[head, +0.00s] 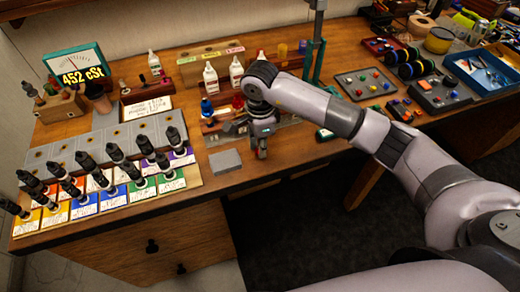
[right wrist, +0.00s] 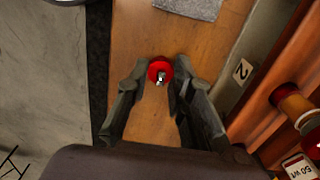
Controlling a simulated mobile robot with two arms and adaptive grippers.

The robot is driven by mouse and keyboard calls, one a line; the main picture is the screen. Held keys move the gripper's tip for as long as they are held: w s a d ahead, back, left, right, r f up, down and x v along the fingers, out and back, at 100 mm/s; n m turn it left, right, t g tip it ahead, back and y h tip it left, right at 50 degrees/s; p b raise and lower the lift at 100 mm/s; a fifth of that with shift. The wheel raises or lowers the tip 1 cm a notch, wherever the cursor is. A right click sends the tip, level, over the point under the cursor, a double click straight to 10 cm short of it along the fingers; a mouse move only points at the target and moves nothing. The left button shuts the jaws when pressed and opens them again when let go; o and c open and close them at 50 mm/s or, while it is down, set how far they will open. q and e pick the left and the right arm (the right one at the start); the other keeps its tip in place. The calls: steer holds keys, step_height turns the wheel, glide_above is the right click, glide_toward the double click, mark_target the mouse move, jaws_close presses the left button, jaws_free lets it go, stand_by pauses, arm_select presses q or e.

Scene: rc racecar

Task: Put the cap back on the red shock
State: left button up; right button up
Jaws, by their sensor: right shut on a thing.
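My right gripper (head: 262,150) is over the front part of the workbench, right of a small grey block. In the right wrist view, a small round red part (right wrist: 160,72) with a metallic centre sits between the fingertips of the gripper (right wrist: 159,78). It looks like the red cap, and the fingers are closed on its sides. My left gripper is not in view.
The grey block (head: 225,161) lies left of my right gripper. A blue-topped part (head: 207,107) stands behind it. White bottles (head: 211,78) stand in a wooden rack at the back. The bench's front edge is close.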

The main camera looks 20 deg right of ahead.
arm_select(q)
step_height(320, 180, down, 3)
steer(key=b, duration=0.3)
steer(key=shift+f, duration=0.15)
arm_select(e)
step_height(320, 180, up, 18)
